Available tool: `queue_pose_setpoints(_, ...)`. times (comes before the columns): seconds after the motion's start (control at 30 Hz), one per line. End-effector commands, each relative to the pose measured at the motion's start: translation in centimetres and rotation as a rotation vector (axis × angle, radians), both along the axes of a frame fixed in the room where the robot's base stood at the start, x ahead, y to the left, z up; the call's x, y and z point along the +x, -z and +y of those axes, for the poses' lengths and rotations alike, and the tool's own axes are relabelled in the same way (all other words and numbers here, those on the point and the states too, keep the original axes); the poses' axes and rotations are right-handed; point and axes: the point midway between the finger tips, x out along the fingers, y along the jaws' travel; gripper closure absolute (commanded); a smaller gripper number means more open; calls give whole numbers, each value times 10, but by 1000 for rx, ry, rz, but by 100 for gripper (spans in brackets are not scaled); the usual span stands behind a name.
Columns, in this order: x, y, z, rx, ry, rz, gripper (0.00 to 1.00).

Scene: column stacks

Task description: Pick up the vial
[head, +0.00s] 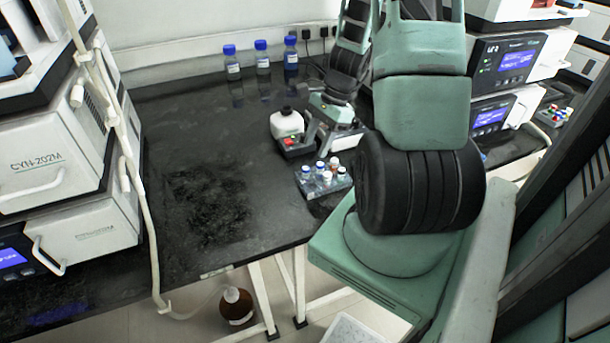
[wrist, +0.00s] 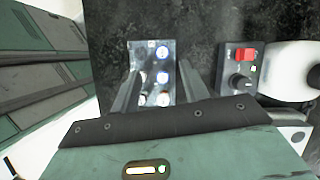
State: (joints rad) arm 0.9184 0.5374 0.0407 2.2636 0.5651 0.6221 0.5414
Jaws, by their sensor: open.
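Several small vials with blue, white and red-brown caps (head: 321,167) stand upright in a rack (head: 338,187) near the bench's front edge. I cannot tell which vial the task means. My gripper (wrist: 157,82) is open, its two fingers appearing on either side of the vials from above. No vial is visibly gripped. The near end of the rack is hidden behind the gripper body. In the head view my gripper is partly hidden among the arm links, just behind the rack.
A small device with a red switch and knob (wrist: 240,68) stands right of the rack in the wrist view. Three blue-capped bottles (head: 262,58) stand at the back. White instruments (head: 70,150) flank the bench (head: 180,120). Its left middle is clear.

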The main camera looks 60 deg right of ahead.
Motion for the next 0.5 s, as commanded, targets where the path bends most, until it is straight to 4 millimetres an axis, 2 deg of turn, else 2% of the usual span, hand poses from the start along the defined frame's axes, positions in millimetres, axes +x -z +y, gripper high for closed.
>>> queue_pose_setpoints(0.1,2,16,6,3,-1,1,55)
queue_pose_setpoints(0.33,5,30,11,2,-2,1,55)
queue_pose_setpoints(0.5,10,52,18,3,-1,1,55)
